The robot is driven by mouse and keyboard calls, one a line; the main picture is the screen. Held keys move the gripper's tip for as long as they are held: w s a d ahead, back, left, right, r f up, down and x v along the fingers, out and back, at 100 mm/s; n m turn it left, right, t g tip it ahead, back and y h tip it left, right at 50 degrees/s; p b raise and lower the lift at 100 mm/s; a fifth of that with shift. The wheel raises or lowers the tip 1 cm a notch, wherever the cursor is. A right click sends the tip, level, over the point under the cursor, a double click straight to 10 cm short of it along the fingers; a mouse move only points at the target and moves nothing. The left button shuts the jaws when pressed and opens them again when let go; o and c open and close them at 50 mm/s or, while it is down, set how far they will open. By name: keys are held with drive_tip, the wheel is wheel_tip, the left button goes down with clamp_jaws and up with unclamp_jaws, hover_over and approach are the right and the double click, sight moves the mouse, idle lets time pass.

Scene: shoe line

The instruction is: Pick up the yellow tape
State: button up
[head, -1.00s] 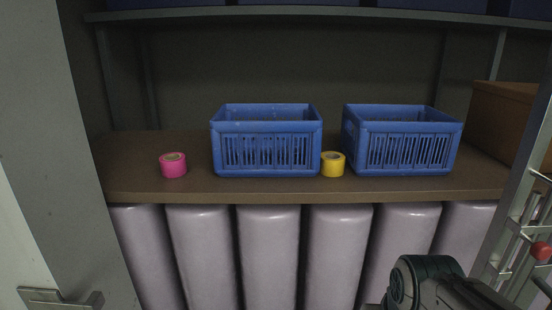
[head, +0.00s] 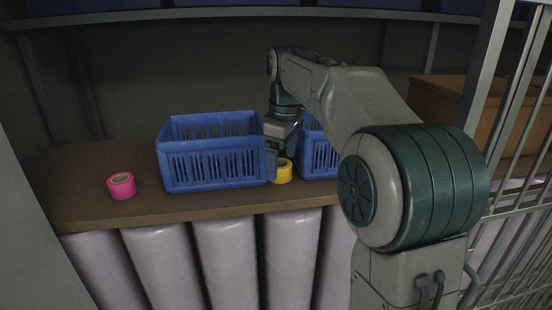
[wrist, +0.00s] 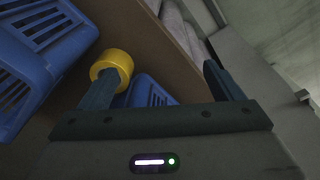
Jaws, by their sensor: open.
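The yellow tape (head: 284,171) stands on the brown shelf, close to the right side of the left blue crate and partly hidden behind my gripper in the head view. My gripper (head: 279,154) hangs just above and in front of it, open. In the wrist view, the tape (wrist: 118,60) shows at the tip of the left finger, not centred between the fingers of my gripper (wrist: 158,82). Nothing is seen held. I cannot tell whether the finger touches the tape.
The left blue crate (head: 215,168) and right blue crate (head: 320,158) flank the tape closely; my arm covers much of the right one. A pink tape (head: 121,186) stands at left on the brown shelf (head: 75,170). A brown box (head: 440,100) and metal bars are at right.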

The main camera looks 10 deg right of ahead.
drive_tip(key=w+d+r+n+y+p, duration=0.1)
drive_tip(key=w+d+r+n+p, duration=0.3)
drive_tip(key=w+r, duration=0.4)
drive_tip(key=n+b, duration=0.1)
drive_tip(key=n, duration=0.1)
hover_over(281, 159)
drive_tip(key=s, duration=0.3)
drive_tip(key=shift+f, duration=4.45)
drive_tip(key=shift+g+y, duration=0.3)
drive_tip(key=shift+g, duration=0.1)
drive_tip(key=shift+w+a+f+p, duration=0.15)
drive_tip(key=shift+f+p, duration=0.1)
drive_tip(key=shift+f, duration=1.15)
drive_tip(key=shift+w+a+f+p, duration=0.1)
drive_tip(key=shift+f+p, duration=0.15)
drive_tip(key=shift+f, duration=1.1)
drive_tip(key=c, duration=1.1)
